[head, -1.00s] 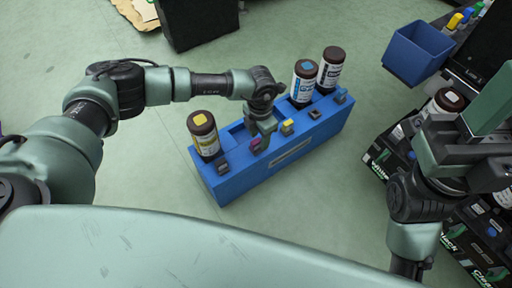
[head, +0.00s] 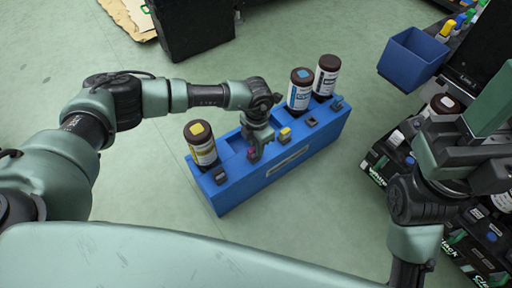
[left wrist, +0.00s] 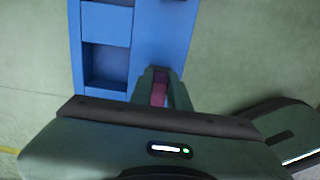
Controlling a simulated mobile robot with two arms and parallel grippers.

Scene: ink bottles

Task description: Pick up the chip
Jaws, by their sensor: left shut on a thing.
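The chip (head: 252,154) is a small magenta piece at the front edge of the blue rack (head: 283,171), mostly hidden by my left gripper. My left gripper (head: 257,152) reaches down over the rack and is shut on the chip. In the left wrist view the magenta chip (left wrist: 159,93) shows between the two fingers (left wrist: 158,82), beside the rack's blue side (left wrist: 160,35). Whether the chip still touches the rack cannot be told. My right gripper (head: 468,150) hangs at the right, away from the rack; its fingers are unclear.
A yellow-labelled bottle (head: 202,150) stands left of my left gripper in the rack. A blue-labelled bottle (head: 300,92) and a dark-labelled one (head: 327,76) stand right of it. A yellow chip (head: 285,134) sits close by. A blue bin (head: 411,58) and black boxes (head: 384,164) are at right.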

